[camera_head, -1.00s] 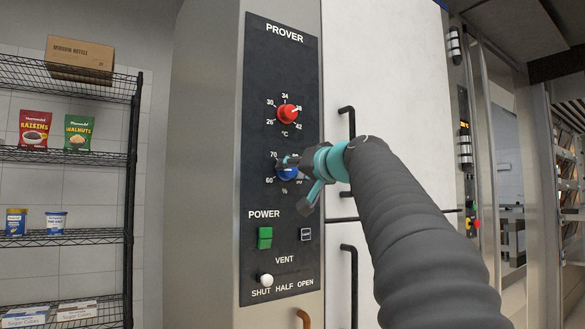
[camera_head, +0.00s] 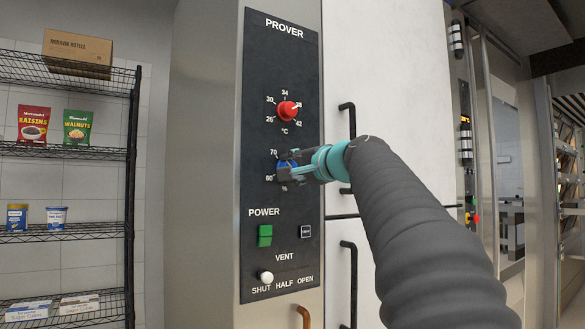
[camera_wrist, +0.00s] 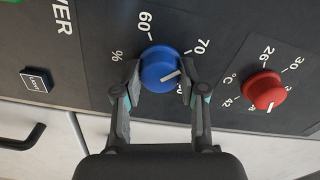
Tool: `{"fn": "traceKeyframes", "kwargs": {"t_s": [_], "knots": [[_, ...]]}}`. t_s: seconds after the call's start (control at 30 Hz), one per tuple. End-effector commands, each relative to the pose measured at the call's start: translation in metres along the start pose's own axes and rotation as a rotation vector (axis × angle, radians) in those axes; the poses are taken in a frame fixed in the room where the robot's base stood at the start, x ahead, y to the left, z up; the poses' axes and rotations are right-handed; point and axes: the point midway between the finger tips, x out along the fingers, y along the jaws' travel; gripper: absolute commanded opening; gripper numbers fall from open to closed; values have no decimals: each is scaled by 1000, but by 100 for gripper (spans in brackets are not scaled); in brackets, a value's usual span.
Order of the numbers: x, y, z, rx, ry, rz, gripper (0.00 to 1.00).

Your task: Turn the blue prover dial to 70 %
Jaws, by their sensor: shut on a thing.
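The blue prover dial (camera_head: 284,164) sits on the dark prover panel, below a red dial, and is partly covered by my gripper (camera_head: 288,169). In the wrist view the blue dial (camera_wrist: 160,68) lies between the two fingers of my gripper (camera_wrist: 158,88), which is shut on it from both sides. Its white pointer line points right and slightly up in that view, a little below the 70 mark. The 60 and 70 marks show; the label past 70 is mostly hidden by a finger.
The red °C dial (camera_head: 288,112) is close above the blue one. The green power switch (camera_head: 265,236) and white vent knob (camera_head: 266,278) are below. A black door handle (camera_head: 349,122) stands to the right. A wire shelf (camera_head: 66,153) is at the left.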

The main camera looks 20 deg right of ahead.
Motion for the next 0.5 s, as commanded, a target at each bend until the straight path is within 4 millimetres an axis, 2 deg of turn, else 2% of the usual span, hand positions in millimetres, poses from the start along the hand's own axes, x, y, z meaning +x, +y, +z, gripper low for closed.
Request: {"fn": "traceKeyframes", "kwargs": {"t_s": [0.5], "knots": [[0,0,0,92,1,-1,6]]}}
